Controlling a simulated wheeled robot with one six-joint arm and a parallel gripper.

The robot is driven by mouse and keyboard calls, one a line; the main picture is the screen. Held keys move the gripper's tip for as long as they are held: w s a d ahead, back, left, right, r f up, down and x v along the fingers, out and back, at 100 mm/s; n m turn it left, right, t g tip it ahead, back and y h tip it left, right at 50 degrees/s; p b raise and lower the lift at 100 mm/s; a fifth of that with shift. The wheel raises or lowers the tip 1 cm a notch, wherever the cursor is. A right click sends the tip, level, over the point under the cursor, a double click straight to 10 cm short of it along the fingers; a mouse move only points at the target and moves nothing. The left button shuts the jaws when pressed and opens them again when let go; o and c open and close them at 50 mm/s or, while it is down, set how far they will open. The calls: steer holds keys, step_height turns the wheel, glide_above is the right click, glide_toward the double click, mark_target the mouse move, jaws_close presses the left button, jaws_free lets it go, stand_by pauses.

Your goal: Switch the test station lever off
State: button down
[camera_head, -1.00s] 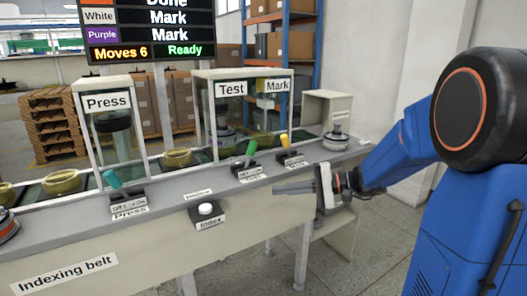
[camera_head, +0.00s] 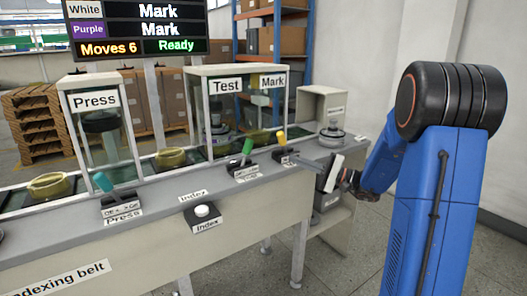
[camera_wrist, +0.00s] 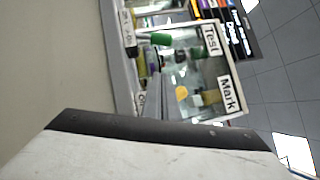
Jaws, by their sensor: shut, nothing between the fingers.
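The Test lever (camera_head: 247,147) has a green handle and stands tilted on a dark labelled base at the bench's front edge, below the Test booth. It also shows in the wrist view as a green knob (camera_wrist: 162,38). My gripper (camera_head: 293,160) is shut and empty, to the right of the Test lever and apart from it. Its fingers point left, close to the yellow Mark lever (camera_head: 281,138); I cannot tell whether they touch that lever's base. In the wrist view the thin grey fingers (camera_wrist: 158,92) show beside the yellow knob (camera_wrist: 182,93).
A teal-handled Press lever (camera_head: 104,182) stands to the left. A white Index button (camera_head: 202,211) sits on the bench front. Glass booths (camera_head: 213,70) line the belt behind the levers. A screen (camera_head: 140,30) reads "Moves 6" and "Ready".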

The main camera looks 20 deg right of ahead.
mark_target(246, 155)
steer(key=shift+w+a, duration=0.1)
steer(key=x, duration=0.9)
steer(key=shift+w+a+r, duration=0.1)
steer(key=shift+w+a, duration=0.1)
steer(key=shift+a, duration=0.2)
steer(key=shift+s+a+r, duration=0.1)
steer(key=shift+a+r, duration=0.1)
steer(key=shift+a, duration=0.3)
steer(key=shift+s+a+r, duration=0.1)
steer(key=shift+a+r, duration=0.1)
steer(key=shift+a, duration=0.35)
steer(key=shift+s+a+r, duration=0.1)
steer(key=shift+a+r, duration=0.15)
steer(key=shift+a, duration=0.5)
steer(key=shift+s+a+r+n+g+h, duration=0.25)
steer(key=shift+a+r+n+g, duration=0.3)
steer(key=shift+n, duration=0.3)
steer(key=shift+s+a+r+n+g+h, duration=0.1)
steer(key=shift+a+r+n+g+h, duration=0.35)
steer(key=shift+n, duration=0.4)
steer(key=shift+s+a+r+n+g+h, duration=0.2)
steer(key=shift+a+n+h, duration=0.2)
steer(key=shift+a+n, duration=0.15)
steer(key=shift+s+a+r+n+g+h, duration=0.15)
steer(key=shift+a+r+n+g+h, duration=0.1)
steer(key=shift+a+n+h, duration=0.25)
steer(key=shift+s+a+r+n+h, duration=0.1)
steer(key=shift+s+a+n+h, duration=0.15)
steer(key=shift+a+n, duration=0.45)
